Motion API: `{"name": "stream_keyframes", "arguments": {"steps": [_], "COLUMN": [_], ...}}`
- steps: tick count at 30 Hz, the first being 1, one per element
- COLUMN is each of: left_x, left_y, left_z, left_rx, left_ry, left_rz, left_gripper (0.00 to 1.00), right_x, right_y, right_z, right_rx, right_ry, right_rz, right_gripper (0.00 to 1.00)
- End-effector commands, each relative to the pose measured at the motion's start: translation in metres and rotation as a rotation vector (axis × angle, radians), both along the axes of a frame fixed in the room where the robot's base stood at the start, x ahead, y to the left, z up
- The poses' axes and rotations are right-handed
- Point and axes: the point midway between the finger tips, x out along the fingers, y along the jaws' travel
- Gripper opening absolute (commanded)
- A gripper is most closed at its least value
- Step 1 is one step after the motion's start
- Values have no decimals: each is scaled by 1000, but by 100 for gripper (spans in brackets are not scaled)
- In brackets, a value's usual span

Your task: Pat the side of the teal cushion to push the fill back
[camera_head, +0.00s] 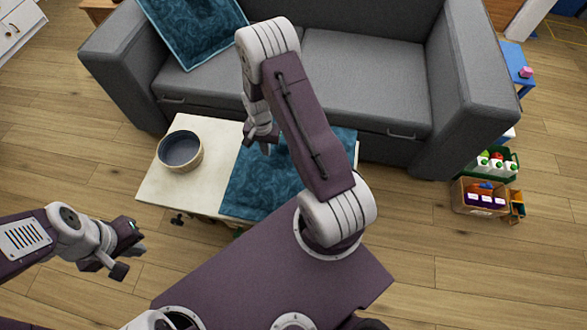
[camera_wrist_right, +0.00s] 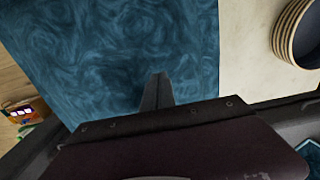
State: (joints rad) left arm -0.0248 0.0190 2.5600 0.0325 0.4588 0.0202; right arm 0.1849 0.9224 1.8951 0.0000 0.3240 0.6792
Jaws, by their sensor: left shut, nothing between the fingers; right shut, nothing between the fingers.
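A teal cushion (camera_head: 246,190) with a swirled pattern lies flat on the cream-topped low table, its middle partly hidden behind my right arm. My right gripper (camera_head: 264,143) is shut and empty, pointing down over the cushion's far left part. In the right wrist view the shut fingers (camera_wrist_right: 157,92) show in front of the teal cushion (camera_wrist_right: 110,50); I cannot tell whether they touch it. My left gripper (camera_head: 124,250) is shut and empty, left of the table and apart from the cushion.
A round bowl (camera_head: 180,151) stands on the low table (camera_head: 160,188), left of the cushion. A grey sofa (camera_head: 365,85) stands behind, with another teal cushion (camera_head: 192,30) leaning on it. Boxes of goods (camera_head: 482,198) sit on the floor at right. Wooden floor lies open at left.

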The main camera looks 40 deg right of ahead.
Motion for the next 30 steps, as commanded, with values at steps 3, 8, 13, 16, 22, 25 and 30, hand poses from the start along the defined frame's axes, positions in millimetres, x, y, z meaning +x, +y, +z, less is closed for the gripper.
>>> {"name": "stream_keyframes", "arguments": {"steps": [3,8,13,16,22,25,30], "left_x": [0,0,0,0,0,0,0], "left_y": [0,0,0,0,0,0,0], "left_z": [0,0,-1,-4,-8,-10,-13], "left_rx": [0,0,0,0,0,0,0], "left_ry": [0,0,0,0,0,0,0], "left_rz": [0,0,0,0,0,0,0], "left_gripper": [0,0,0,0,0,0,0], "right_x": [0,0,0,0,0,0,0], "right_y": [0,0,0,0,0,0,0], "right_z": [0,0,-2,-5,-11,-14,-19], "right_rx": [0,0,0,0,0,0,0], "right_ry": [0,0,0,0,0,0,0], "right_rz": [0,0,0,0,0,0,0], "right_gripper": [0,0,0,0,0,0,0]}}
